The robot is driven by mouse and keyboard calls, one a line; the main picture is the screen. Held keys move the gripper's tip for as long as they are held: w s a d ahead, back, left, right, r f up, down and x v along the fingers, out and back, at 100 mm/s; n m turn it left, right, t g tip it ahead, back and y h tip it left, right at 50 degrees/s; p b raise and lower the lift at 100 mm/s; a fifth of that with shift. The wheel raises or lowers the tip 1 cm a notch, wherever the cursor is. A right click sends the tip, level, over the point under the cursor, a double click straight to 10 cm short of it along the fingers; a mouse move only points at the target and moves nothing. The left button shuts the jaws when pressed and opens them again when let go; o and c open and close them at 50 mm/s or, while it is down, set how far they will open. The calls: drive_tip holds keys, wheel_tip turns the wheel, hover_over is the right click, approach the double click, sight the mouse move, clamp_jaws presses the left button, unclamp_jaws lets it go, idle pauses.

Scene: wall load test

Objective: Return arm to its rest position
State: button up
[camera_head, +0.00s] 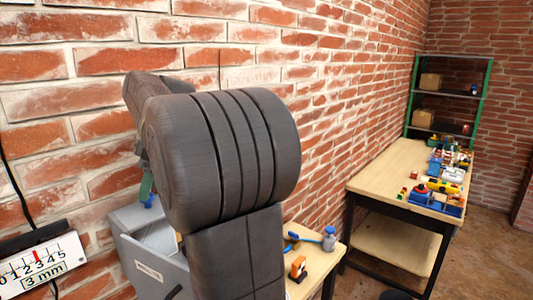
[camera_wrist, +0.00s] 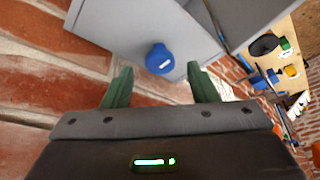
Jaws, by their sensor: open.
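My gripper (camera_wrist: 159,68) shows in the wrist view with its two green fingers spread apart and nothing held between them. A round blue knob-like thing (camera_wrist: 159,58) on the grey box (camera_wrist: 110,22) lies just beyond the fingertips; I cannot tell whether they touch it. In the head view my dark arm fills the middle and hides most of my gripper; a bit of a green finger (camera_head: 146,186) shows above the blue knob (camera_head: 150,202), at the left of the grey box (camera_head: 150,270).
A brick wall (camera_head: 330,90) runs close along the left. A small wooden table (camera_head: 322,262) with tools stands right of the grey box. A longer workbench (camera_head: 385,175) with bins and a green-framed shelf (camera_head: 408,98) stand farther back. A gauge (camera_head: 42,265) is at lower left.

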drive_tip(key=shift+x, duration=1.1)
drive_tip(key=shift+d+r, duration=0.1)
drive_tip(key=shift+r, duration=0.05)
